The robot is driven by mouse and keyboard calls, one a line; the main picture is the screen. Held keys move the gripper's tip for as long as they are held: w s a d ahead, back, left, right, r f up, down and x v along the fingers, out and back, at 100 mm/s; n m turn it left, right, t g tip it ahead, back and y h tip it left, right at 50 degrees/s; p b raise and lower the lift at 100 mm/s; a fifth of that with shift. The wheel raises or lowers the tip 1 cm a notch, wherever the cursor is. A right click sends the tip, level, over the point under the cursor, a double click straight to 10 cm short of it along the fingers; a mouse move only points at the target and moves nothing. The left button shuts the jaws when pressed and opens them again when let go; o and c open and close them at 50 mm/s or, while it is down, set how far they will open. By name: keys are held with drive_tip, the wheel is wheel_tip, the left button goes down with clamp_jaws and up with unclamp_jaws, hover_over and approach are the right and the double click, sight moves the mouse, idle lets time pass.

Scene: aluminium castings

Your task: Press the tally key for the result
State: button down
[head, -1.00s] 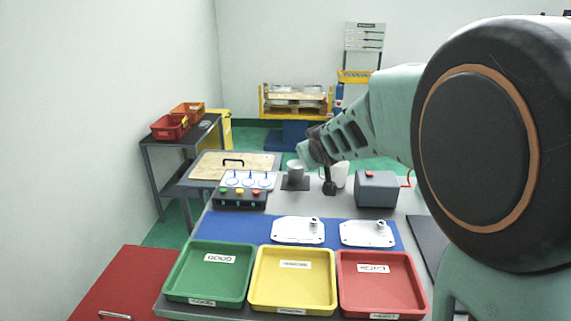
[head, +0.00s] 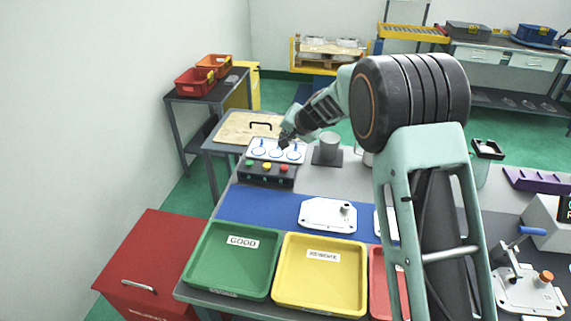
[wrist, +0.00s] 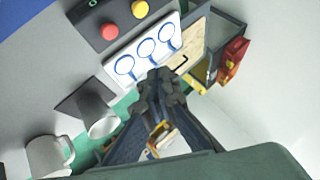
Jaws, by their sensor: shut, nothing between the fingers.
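The tally box (head: 266,174) is dark, with a green key (head: 249,162), a yellow key (head: 266,166) and a red key (head: 284,167) on top. In the wrist view the red key (wrist: 109,31) and yellow key (wrist: 140,9) show at the top. My gripper (head: 286,141) is shut and empty, over or near the white panel with blue rings (head: 260,147) just behind the box. In the wrist view my gripper (wrist: 160,80) points toward that panel, apart from the keys. Its exact height cannot be told.
Green (head: 190,266), yellow (head: 318,303) and red (head: 377,284) trays stand at the front. A white casting (head: 328,215) lies on the blue mat (head: 258,206); another is partly hidden by my arm. A grey cup (head: 329,143) stands right of the panel.

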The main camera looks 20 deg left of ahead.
sight(286, 168)
drive_tip(key=shift+s, duration=0.1)
wheel_tip(286, 168, down, 9)
drive_tip(key=b, duration=0.7)
drive_tip(key=shift+r+b, duration=0.1)
drive_tip(key=shift+b, duration=0.25)
idle(1.1)
drive_tip(key=shift+f+b, duration=0.4)
drive_tip(key=shift+b, duration=0.1)
drive_tip(key=shift+f+b, duration=0.55)
drive_tip(key=shift+b, duration=0.05)
idle(0.7)
drive_tip(key=shift+r, duration=0.1)
drive_tip(key=shift+r+p, duration=0.7)
drive_tip(key=shift+r, duration=0.1)
drive_tip(key=shift+r+p, duration=1.9)
drive_tip(key=shift+r, duration=0.65)
